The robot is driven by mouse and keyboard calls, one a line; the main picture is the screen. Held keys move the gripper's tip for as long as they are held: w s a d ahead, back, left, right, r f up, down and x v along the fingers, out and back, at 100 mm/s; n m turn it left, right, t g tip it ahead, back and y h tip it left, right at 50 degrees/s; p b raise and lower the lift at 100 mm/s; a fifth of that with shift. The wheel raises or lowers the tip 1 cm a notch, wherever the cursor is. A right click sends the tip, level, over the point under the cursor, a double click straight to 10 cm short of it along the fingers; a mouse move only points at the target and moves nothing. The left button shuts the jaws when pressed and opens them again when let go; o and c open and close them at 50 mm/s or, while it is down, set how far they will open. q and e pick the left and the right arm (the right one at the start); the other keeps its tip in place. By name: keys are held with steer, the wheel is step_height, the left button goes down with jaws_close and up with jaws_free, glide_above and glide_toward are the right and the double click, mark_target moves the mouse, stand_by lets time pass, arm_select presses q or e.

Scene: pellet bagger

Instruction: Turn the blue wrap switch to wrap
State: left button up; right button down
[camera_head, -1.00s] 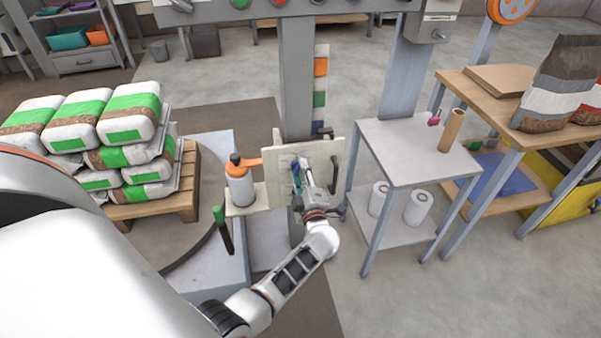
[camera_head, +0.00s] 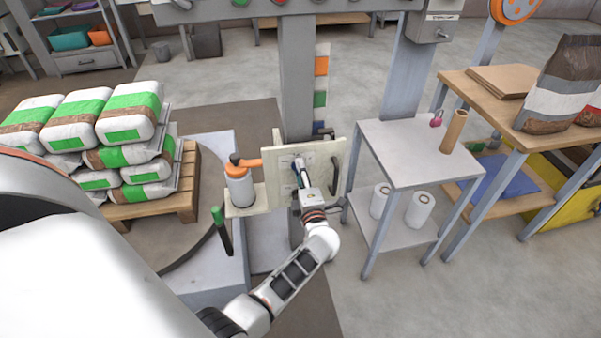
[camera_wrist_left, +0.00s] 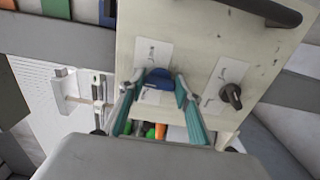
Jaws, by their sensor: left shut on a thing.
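The blue wrap switch (camera_wrist_left: 158,78) is a blue knob on the face of a cream control panel (camera_wrist_left: 200,35), below a white label plate. My left gripper (camera_wrist_left: 158,88) is shut on this knob, with one teal finger on each side of it. In the head view my left gripper (camera_head: 299,170) is against the front of the panel (camera_head: 325,155) and covers the knob. The lettering on the label is too small to read, so I cannot tell the setting the knob points to. My right gripper is not in view.
A black knob (camera_wrist_left: 231,95) sits right of the blue one, and a dark handle (camera_wrist_left: 265,10) stands out above. A grey canister with an orange top (camera_head: 239,185) is left of the panel. A small table (camera_head: 400,150) stands right. Bags on a pallet (camera_head: 150,207) are left.

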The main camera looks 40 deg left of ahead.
arm_select(q)
steer(key=o, duration=1.1)
steer(key=shift+m, duration=0.3)
